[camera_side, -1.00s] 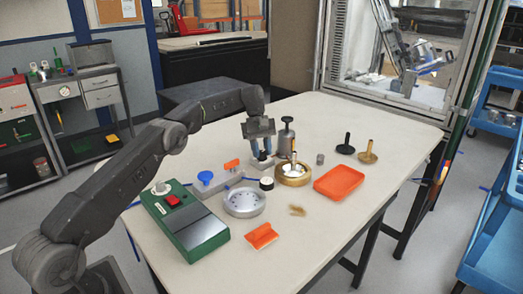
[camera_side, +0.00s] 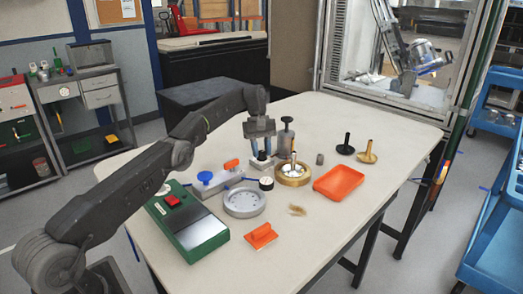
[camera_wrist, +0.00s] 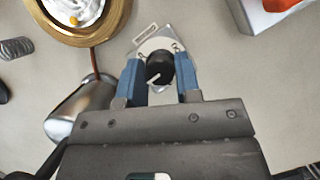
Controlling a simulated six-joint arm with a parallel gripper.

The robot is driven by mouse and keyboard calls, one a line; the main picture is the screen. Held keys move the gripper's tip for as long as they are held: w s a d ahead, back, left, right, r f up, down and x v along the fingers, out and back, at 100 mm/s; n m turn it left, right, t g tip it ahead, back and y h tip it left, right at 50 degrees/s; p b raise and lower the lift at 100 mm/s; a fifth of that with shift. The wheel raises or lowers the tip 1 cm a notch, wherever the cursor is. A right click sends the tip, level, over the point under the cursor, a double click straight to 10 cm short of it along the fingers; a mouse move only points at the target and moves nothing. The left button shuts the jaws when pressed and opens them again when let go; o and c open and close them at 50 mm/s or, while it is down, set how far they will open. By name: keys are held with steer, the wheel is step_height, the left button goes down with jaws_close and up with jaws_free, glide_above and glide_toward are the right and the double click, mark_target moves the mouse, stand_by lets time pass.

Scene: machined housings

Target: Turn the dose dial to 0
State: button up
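The dose dial (camera_wrist: 158,67) is a black round knob with a white pointer line, on a pale plate with a slotted tab. In the wrist view its line points toward the lower left. The side view shows the knob small and partly hidden, low between my fingers. My gripper (camera_wrist: 159,75) has two blue fingers, one on each side of the knob; it also shows in the side view (camera_side: 262,152), pointing down. The fingers are very close to the knob's sides; I cannot tell whether they touch it. The scale marks are too small to read.
A brass ring housing (camera_side: 293,174) stands right of the gripper, with a grey metal cylinder (camera_side: 286,137) behind it. Nearby are a grey round housing (camera_side: 244,203), an orange tray (camera_side: 339,183), a blue-knobbed block (camera_side: 205,178) and a green box (camera_side: 190,225). The table's front right is clear.

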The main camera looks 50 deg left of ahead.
steer(key=o, duration=0.5)
steer(key=shift+r+n, duration=0.1)
steer(key=shift+n, duration=0.3)
